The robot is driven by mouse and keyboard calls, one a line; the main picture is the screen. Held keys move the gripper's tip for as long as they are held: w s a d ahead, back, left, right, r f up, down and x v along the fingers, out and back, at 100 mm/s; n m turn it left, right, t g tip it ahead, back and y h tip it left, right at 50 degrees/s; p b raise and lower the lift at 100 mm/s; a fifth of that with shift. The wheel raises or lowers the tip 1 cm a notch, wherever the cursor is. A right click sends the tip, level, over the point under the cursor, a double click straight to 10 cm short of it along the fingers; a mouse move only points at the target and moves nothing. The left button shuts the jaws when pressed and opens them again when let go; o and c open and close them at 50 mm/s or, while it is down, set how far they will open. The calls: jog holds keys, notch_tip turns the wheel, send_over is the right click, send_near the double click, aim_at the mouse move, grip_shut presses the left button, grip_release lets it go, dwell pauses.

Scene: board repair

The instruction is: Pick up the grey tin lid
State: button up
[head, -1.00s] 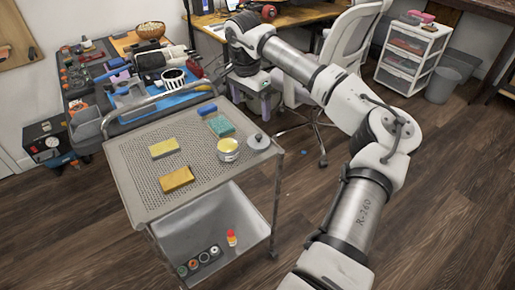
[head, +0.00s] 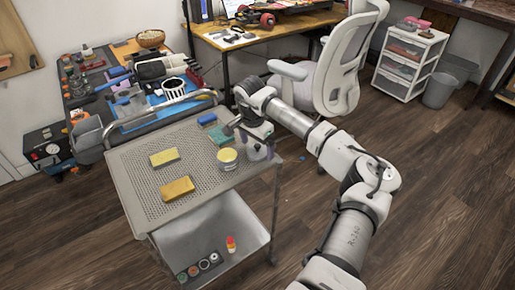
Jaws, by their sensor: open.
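The grey tin lid (head: 257,154) lies on the cart's perforated top, near its right edge. It is partly hidden by my gripper. My gripper (head: 257,148) is open and points down over the lid, with its fingers low around it; I cannot tell whether they touch it. The yellow-labelled tin (head: 227,160) stands just left of the lid.
The cart top (head: 143,190) also holds two yellow sponges (head: 177,189), a teal sponge (head: 218,136) partly behind my arm, and a blue item (head: 207,118). A white chair (head: 340,75) stands behind my arm. A cluttered bench (head: 80,118) is at the back left.

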jog(key=shift+f, duration=0.6)
jog(key=c, duration=1)
jog(key=shift+c, duration=0.2)
jog(key=shift+r, duration=0.15)
